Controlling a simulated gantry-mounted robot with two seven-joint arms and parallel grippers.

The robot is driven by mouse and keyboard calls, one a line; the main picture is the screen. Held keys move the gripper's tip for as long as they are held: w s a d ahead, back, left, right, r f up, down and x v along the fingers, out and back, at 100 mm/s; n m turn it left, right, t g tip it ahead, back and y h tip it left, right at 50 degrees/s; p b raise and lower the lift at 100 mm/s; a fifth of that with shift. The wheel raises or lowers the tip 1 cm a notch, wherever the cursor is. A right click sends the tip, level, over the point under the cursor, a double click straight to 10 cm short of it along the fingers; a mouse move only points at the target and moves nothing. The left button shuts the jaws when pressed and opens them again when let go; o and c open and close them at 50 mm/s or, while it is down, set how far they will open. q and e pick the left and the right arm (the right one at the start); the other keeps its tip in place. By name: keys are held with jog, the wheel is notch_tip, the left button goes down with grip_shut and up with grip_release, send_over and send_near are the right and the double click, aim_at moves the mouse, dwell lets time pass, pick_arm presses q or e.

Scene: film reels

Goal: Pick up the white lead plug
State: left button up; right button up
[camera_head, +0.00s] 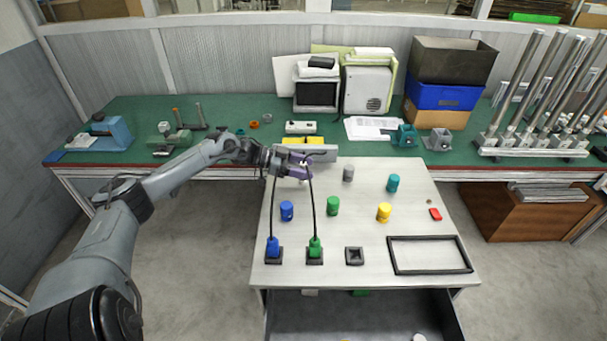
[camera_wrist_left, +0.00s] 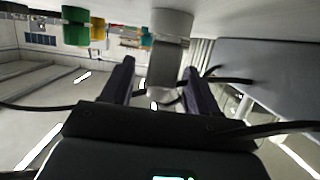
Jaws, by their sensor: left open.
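The white lead plug (camera_wrist_left: 165,66) shows in the left wrist view as a pale upright body with a wider white cylinder (camera_wrist_left: 172,22) at its top in the picture. My left gripper (camera_wrist_left: 158,80) is open, with one dark finger on each side of the plug. I cannot tell whether either finger touches it. In the head view my left gripper (camera_head: 300,170) is over the back left of the grey-white table (camera_head: 370,232), and it mostly hides the plug. A blue plug (camera_head: 273,246) and a green plug (camera_head: 315,247) stand in black sockets, with black leads rising towards the gripper.
An empty black socket (camera_head: 354,257) and a black rectangular frame (camera_head: 430,255) are at the table's front. Blue (camera_head: 286,211), green (camera_head: 333,206), yellow (camera_head: 384,212), teal (camera_head: 393,183) and grey (camera_head: 348,174) cylinders stand around. A green bench (camera_head: 240,138) lies behind. An open drawer (camera_head: 365,318) is below.

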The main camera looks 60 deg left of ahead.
pick_arm(q)
jog(key=c, duration=1.1)
jog(key=shift+o, duration=0.2)
